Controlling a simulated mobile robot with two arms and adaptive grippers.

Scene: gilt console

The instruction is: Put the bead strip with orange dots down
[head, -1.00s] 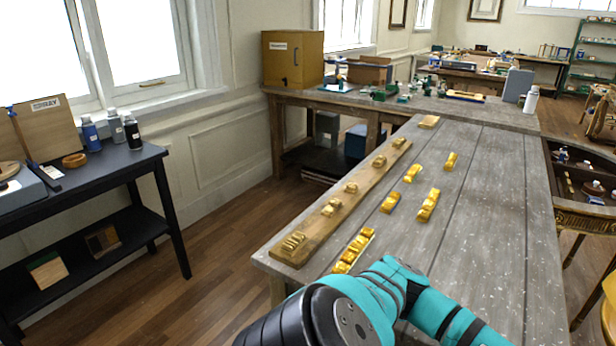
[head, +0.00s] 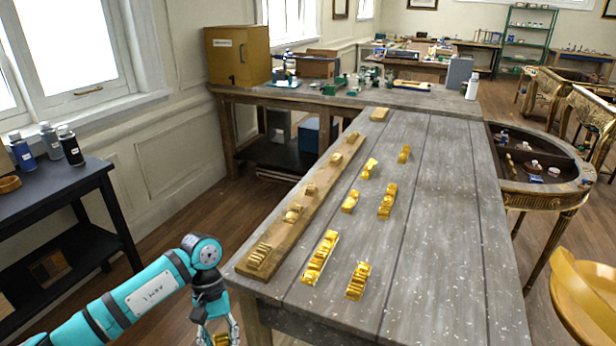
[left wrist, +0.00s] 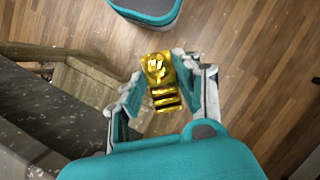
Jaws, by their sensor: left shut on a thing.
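My left gripper (head: 219,332) is low at the left of the grey table's near end, beyond its edge. In the left wrist view, the left gripper (left wrist: 162,88) is shut on a small gold strip (left wrist: 160,72) with a round boss at one end and ribs at the other. The held strip (head: 222,339) is partly cut off at the bottom of the head view. I cannot make out orange dots on it. My right gripper is not in view.
The grey table (head: 440,230) bears a long wooden board (head: 272,241) with gold pieces, and several loose gold strips, including one long strip (head: 320,256) and one short strip (head: 358,281). The table's right half is clear. A black side table (head: 75,190) stands at left.

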